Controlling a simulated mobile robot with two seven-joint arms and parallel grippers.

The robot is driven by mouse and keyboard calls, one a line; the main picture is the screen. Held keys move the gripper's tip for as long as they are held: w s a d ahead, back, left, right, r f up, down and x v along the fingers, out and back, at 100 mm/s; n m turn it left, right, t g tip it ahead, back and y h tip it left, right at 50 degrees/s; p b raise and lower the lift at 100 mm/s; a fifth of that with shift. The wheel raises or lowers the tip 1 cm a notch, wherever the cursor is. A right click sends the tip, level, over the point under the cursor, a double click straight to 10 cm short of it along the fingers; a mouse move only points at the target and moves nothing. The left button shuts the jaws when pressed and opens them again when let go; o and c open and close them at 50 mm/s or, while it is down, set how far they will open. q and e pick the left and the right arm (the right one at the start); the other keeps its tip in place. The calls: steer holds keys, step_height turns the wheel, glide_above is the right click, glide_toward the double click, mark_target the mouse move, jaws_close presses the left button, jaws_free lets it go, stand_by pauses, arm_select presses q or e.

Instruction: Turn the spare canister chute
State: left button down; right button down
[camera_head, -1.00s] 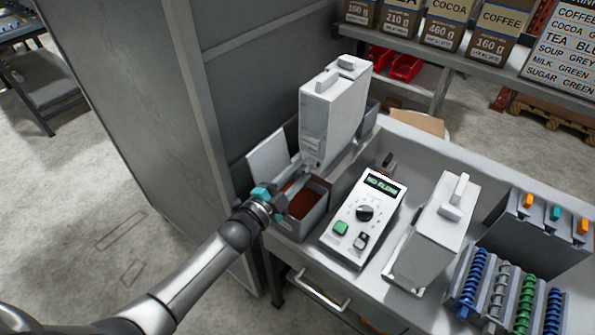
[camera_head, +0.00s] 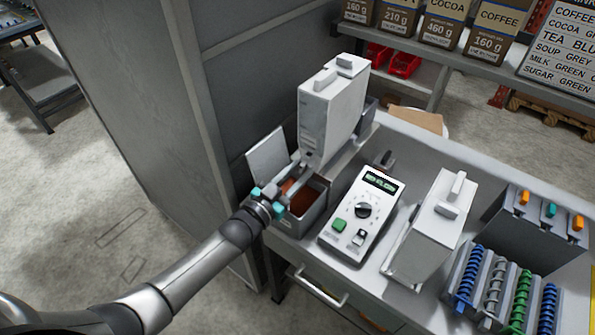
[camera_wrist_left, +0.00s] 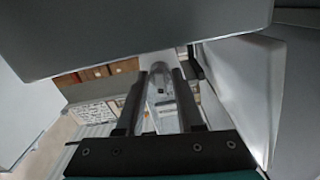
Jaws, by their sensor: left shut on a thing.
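A tall light-grey canister (camera_head: 328,115) stands upright at the back left of the bench, with another canister (camera_head: 352,66) close behind it. My left gripper (camera_head: 284,188) reaches in from the left to the canister's lower front, above an open grey bin (camera_head: 312,212) of brown powder. In the left wrist view its two dark fingers (camera_wrist_left: 160,85) stand either side of a pale rounded piece, which looks like the chute (camera_wrist_left: 160,74). The gripper is shut on it. The chute's outlet and turn angle are hard to make out. My right gripper is out of view.
A white control box (camera_head: 362,215) with a dial and buttons stands right of the bin. Another grey canister (camera_head: 430,240) stands further right, beside a rack of coloured augers (camera_head: 507,288). A tall grey panel (camera_head: 135,110) rises close to my left arm.

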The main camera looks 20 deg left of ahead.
arm_select(q)
steer(key=shift+n, duration=0.6)
steer(key=c, duration=0.9)
jaws_free()
steer(key=v, duration=1.5)
steer(key=shift+s, duration=0.15)
